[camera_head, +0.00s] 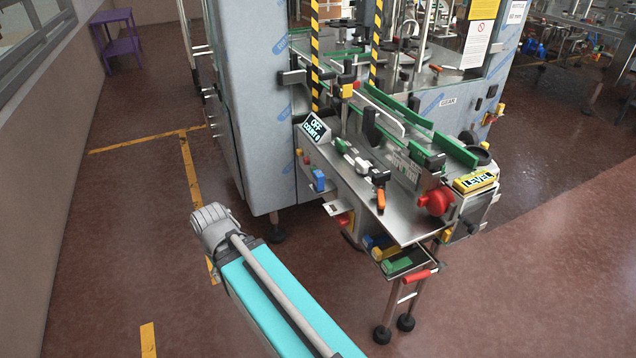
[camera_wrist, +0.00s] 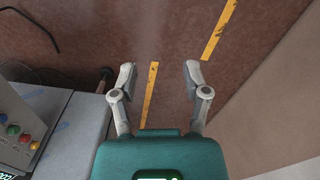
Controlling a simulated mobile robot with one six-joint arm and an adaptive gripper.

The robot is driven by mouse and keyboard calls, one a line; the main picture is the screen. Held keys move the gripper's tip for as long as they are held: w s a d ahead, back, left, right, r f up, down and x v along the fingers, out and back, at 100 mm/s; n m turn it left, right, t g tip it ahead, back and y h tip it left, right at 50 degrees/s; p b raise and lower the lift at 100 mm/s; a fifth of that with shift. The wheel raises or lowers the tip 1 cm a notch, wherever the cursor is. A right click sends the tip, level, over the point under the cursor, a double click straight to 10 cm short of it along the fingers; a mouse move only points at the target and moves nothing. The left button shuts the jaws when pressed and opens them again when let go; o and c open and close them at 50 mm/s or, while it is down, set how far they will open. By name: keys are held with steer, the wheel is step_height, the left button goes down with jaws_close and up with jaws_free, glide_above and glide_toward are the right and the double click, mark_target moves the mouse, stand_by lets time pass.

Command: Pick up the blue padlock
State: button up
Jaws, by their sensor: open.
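My gripper (camera_wrist: 160,74) is open and empty in the wrist view, over bare floor. No blue padlock shows clearly in the wrist view.
The steel machine deck (camera_head: 395,222) carries green guides, a red knob (camera_head: 436,201) and a yellow LEVEL box (camera_head: 474,181). In the wrist view a panel with coloured buttons (camera_wrist: 14,130) stands at the left. The red-brown floor (camera_head: 120,220) is clear at the left.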

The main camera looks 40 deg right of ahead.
steer(key=o, duration=0.4)
steer(key=shift+w+d+f, duration=0.2)
steer(key=shift+d, duration=0.15)
steer(key=m+g+h+b, duration=0.4)
steer(key=m+h+b, duration=1.3)
steer(key=m+b, duration=0.3)
glide_toward(315, 176)
steer(key=p+v, duration=0.2)
steer(key=shift+w+a+f+m, duration=0.1)
steer(key=shift+w+f+m, duration=0.15)
steer(key=shift+f+m, duration=0.15)
steer(key=shift+r+x, duration=0.2)
steer(key=shift+x, duration=4.1)
steer(key=shift+s, duration=0.1)
